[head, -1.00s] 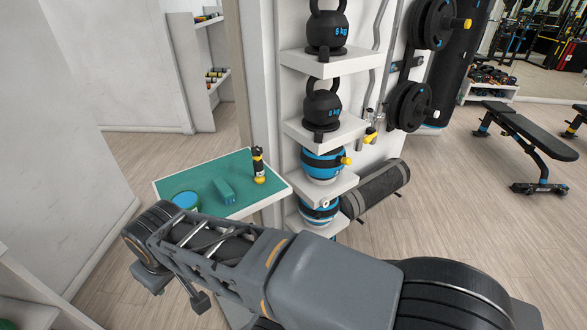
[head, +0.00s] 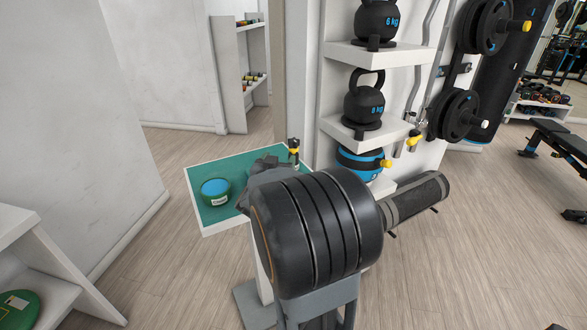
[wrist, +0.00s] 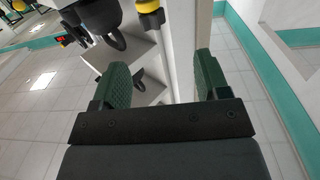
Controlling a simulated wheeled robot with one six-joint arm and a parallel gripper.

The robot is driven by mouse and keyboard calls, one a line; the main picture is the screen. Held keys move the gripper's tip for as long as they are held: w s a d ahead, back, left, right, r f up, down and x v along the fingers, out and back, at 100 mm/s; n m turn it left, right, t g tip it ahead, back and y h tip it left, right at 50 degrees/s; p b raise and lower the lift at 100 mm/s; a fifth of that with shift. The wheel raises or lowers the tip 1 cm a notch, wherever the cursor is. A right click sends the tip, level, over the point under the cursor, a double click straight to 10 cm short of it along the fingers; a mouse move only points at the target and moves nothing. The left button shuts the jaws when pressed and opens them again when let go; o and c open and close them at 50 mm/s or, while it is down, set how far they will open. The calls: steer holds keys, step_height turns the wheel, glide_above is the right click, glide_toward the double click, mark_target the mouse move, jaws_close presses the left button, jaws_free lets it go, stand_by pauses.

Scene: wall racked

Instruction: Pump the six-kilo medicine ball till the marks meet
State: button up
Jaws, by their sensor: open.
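A blue and black ball (head: 358,164) with a yellow fitting (head: 386,163) sits on a wall shelf below the kettlebells, partly hidden by my arm. I cannot read a weight or any marks on it. A black and yellow bottle-like thing (head: 294,152), perhaps the pump, stands at the back right of the green tabletop, its lower part hidden. My gripper (wrist: 160,78) is open and empty in the wrist view, with green pads apart, pointing toward white shelving. In the head view my arm hides it.
Black kettlebells (head: 376,20) and (head: 365,104) stand on white shelves. Weight plates (head: 458,114) hang to the right. A dark roll (head: 417,199) is at the wall. A bench (head: 560,145) stands at far right.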

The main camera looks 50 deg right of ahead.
mark_target(295, 139)
steer(key=x, duration=0.5)
steer(key=s+x, duration=0.1)
steer(key=x, duration=0.2)
steer(key=shift+d, duration=0.25)
steer(key=shift+p+x, duration=0.7)
steer(key=shift+x, duration=2.3)
steer(key=shift+s, duration=0.1)
jaws_close()
